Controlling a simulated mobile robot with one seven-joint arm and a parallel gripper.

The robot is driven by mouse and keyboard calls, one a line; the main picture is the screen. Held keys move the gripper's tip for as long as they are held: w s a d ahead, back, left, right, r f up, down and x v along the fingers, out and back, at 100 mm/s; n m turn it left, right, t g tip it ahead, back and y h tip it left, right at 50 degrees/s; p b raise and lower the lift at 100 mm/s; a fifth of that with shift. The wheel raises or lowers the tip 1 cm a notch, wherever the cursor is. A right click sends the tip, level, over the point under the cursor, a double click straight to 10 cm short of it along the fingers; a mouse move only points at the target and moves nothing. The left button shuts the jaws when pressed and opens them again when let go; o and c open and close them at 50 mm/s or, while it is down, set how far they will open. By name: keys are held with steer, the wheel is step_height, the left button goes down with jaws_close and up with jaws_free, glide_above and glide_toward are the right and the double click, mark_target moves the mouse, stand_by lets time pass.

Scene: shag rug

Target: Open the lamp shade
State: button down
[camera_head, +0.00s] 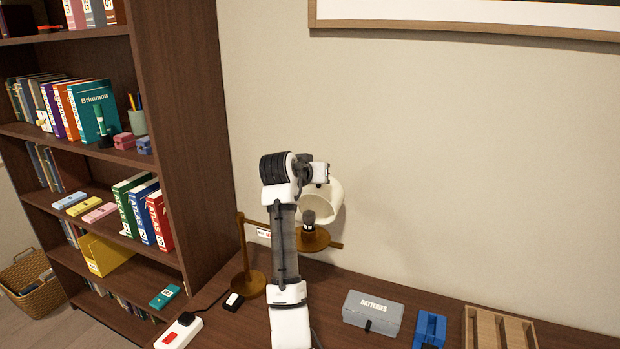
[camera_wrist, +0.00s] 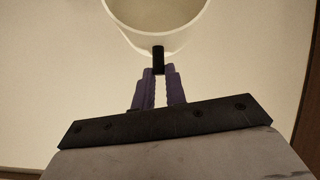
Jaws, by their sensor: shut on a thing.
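The lamp has a cream lamp shade (camera_head: 333,203), tilted up and back from its brown socket cup (camera_head: 313,240) in the head view. A dark round bulb (camera_head: 308,217) shows at the cup. The lamp's round brown base (camera_head: 250,284) stands on the desk, joined by a post and a horizontal bar. In the wrist view, a small black tab (camera_wrist: 158,56) sticks out from the rim of the shade (camera_wrist: 125,32). My gripper (camera_wrist: 159,72) is shut on this tab. In the head view my gripper (camera_head: 321,174) is at the shade's upper edge, its fingertips mostly hidden.
A grey batteries box (camera_head: 372,312), a blue holder (camera_head: 430,329) and a wooden tray (camera_head: 467,325) stand at the desk's right. A bookshelf (camera_head: 195,130) stands left; the wall is close behind the lamp.

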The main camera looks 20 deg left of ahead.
steer(key=shift+w+d+r+g, duration=0.15)
steer(key=shift+w+g, duration=0.45)
steer(key=shift+w, duration=0.35)
steer(key=shift+w+r+g, duration=0.1)
steer(key=shift+w+g, duration=0.5)
steer(key=shift+w, duration=0.35)
steer(key=c, duration=1.5)
jaws_free()
steer(key=shift+d, duration=0.1)
steer(key=shift+o, duration=0.2)
steer(key=shift+f, duration=0.1)
steer(key=b+v, duration=0.5)
steer(key=v, duration=0.9)
